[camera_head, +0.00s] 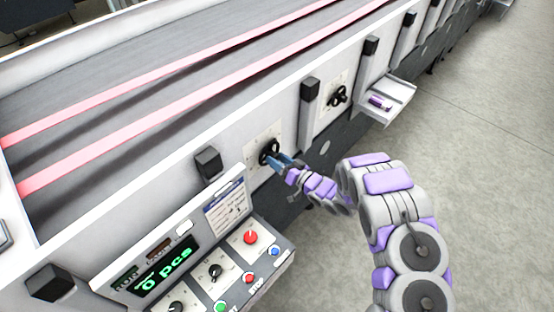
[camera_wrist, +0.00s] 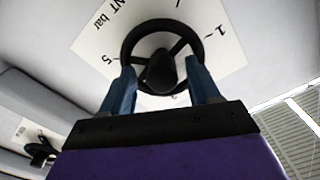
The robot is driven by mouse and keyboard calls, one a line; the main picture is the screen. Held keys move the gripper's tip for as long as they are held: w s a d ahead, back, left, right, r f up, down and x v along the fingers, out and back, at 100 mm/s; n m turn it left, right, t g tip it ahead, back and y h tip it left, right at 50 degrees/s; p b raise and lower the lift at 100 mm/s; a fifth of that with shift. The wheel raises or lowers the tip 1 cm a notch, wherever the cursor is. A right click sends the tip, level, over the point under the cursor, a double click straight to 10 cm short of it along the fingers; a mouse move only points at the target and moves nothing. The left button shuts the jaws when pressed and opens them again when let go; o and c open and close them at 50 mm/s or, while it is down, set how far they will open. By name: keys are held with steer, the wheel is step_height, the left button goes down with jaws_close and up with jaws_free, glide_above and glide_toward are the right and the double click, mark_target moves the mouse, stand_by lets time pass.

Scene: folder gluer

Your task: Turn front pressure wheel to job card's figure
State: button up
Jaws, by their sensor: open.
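The front pressure wheel is a black spoked handwheel (camera_head: 268,150) on a white dial plate (camera_head: 253,160) on the machine's side panel. In the wrist view the wheel (camera_wrist: 161,30) fills the upper middle, with "NT bar" and figures 1 and 5 readable on its plate (camera_wrist: 95,45). My gripper (camera_head: 282,160) has its blue fingers at the wheel. In the wrist view the open fingers (camera_wrist: 160,85) stand either side of the hub, over the lower rim; contact is unclear. The job card (camera_head: 227,208) is above the control panel, its text too small to read.
A second black wheel (camera_head: 337,96) sits farther along the panel, with a small tray (camera_head: 388,100) holding a purple item beyond it. The control panel (camera_head: 215,275) with knobs and buttons juts out below; its display (camera_head: 163,267) reads 0 pcs. Open floor (camera_head: 470,130) lies to the right.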

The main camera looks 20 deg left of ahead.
steer(key=b+v, duration=0.3)
steer(key=v, duration=1.3)
steer(key=shift+d, duration=0.4)
steer(key=w+d+m+t+h+b, duration=0.1)
steer(key=w+d+t+h+b, duration=0.15)
steer(key=w+d+h, duration=0.45)
steer(key=w+d+t+h+b, duration=0.1)
steer(key=w+d+h+b, duration=0.3)
steer(key=d, duration=0.6)
steer(key=s+d+r+m+g+h+b, duration=0.1)
steer(key=s+d+r+m+h+b, duration=0.1)
steer(key=s+d+r+h, duration=0.3)
steer(key=s+d+m+g+h+b, duration=0.1)
steer(key=s+d+m+h+b, duration=0.15)
steer(key=d, duration=0.55)
steer(key=s+m+g+h+b, duration=0.2)
steer(key=s+g+b, duration=0.15)
steer(key=s, duration=1.15)
steer(key=s+a+g+y+b, duration=0.2)
steer(key=s+a+g, duration=0.1)
steer(key=s, duration=0.9)
steer(key=s+a+g+y+b, duration=0.2)
steer(key=s+a, duration=0.4)
steer(key=s, duration=0.6)
steer(key=shift+s+a+f+g, duration=0.15)
steer(key=shift+s+f+g, duration=0.3)
steer(key=shift+g, duration=0.45)
